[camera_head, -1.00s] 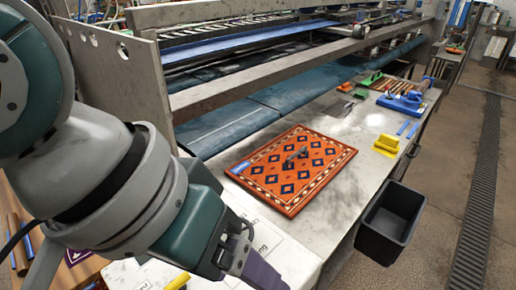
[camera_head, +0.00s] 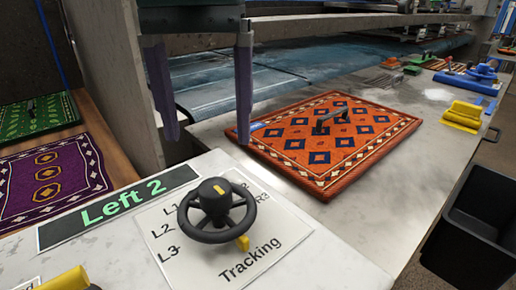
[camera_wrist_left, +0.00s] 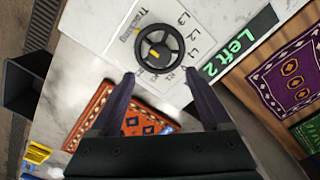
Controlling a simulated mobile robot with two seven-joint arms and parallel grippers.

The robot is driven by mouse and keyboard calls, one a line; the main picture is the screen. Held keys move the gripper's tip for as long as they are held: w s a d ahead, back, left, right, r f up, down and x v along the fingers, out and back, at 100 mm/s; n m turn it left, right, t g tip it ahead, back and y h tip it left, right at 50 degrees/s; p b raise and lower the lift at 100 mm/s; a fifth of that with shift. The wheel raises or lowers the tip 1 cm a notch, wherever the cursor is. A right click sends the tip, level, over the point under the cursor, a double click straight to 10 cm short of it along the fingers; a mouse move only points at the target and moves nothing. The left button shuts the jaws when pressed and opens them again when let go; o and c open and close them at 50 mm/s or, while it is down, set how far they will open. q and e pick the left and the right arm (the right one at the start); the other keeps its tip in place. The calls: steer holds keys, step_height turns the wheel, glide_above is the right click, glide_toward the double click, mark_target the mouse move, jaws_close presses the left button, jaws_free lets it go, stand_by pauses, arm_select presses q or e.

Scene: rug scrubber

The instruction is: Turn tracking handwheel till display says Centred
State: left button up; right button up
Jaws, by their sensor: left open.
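The black tracking handwheel (camera_head: 217,212) sits on a white plate (camera_head: 272,240) printed "Tracking" with L and R marks. Its hub has a yellow mark, and a yellow pointer (camera_head: 242,243) shows at the near rim. The display (camera_head: 118,209) behind the wheel reads "Left 2" in green. My left gripper (camera_head: 207,138) is open and empty, with its two purple fingers pointing down above and behind the wheel, apart from it. In the left wrist view the wheel (camera_wrist_left: 160,48) shows just beyond the gap between the fingertips. My right gripper is not in view.
An orange patterned rug (camera_head: 330,140) with a grey handle on it lies on the bench behind the wheel. Purple (camera_head: 50,180) and green (camera_head: 36,122) rugs lie at left. A yellow block (camera_head: 462,116) and a black bin (camera_head: 475,230) are at right. A yellow piece (camera_head: 68,281) is at front left.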

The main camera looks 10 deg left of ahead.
mark_target(214, 186)
arm_select(q)
step_height(214, 186, down, 8)
steer(key=shift+f+b, duration=0.2)
steer(key=shift+b, duration=0.25)
steer(key=shift+c, duration=0.2)
jaws_close()
